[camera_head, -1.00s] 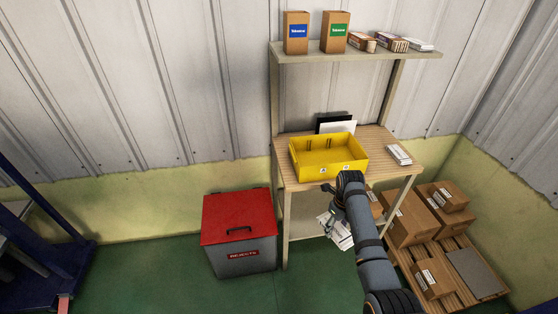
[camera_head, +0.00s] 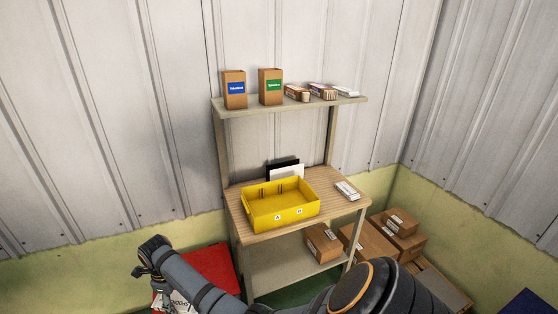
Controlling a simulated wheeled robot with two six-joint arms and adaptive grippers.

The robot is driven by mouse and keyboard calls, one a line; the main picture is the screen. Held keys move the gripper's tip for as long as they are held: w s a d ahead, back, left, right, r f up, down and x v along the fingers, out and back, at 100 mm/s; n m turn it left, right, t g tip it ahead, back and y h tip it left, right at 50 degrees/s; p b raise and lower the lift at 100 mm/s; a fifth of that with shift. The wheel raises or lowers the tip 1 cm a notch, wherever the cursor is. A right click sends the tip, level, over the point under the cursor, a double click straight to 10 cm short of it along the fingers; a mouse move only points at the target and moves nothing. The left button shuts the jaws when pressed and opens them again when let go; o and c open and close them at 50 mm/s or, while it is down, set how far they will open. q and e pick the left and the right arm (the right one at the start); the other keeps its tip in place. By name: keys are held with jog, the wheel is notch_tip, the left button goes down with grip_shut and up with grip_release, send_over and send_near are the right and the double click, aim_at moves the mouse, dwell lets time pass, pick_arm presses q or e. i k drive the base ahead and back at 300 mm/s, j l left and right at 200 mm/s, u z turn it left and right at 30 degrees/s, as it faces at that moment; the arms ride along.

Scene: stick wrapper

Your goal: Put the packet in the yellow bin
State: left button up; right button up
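The yellow bin (camera_head: 255,222) is an open tray with small letter labels, standing on the wooden workbench (camera_head: 337,207). My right arm reaches in from the lower right and bends across to the left. My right gripper (camera_head: 158,284) is at the lower left, well left of and nearer than the yellow bin, its fingers mostly hidden. The packet (camera_head: 180,304), white with dark print, hangs below it and is cut by the bottom edge. It appears held, having travelled with the arm. My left gripper is not in view.
A red-lidded reject bin (camera_head: 212,265) stands left of the bench, partly behind my arm. A shelf (camera_head: 290,106) above holds brown cartons. A small white box (camera_head: 347,190) lies on the bench's right side. Cardboard boxes (camera_head: 370,243) are stacked at right.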

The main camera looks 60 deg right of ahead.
aim_at(259, 214)
jog(key=k+l, duration=0.15)
jog(key=l, duration=0.25)
jog(key=k+l, duration=0.1)
jog(key=l, duration=0.3)
jog(key=k+l, duration=0.15)
jog(key=l, duration=0.25)
jog(key=k+l, duration=0.15)
jog(key=l, duration=0.25)
jog(key=k+l, duration=0.15)
jog(key=l, duration=0.25)
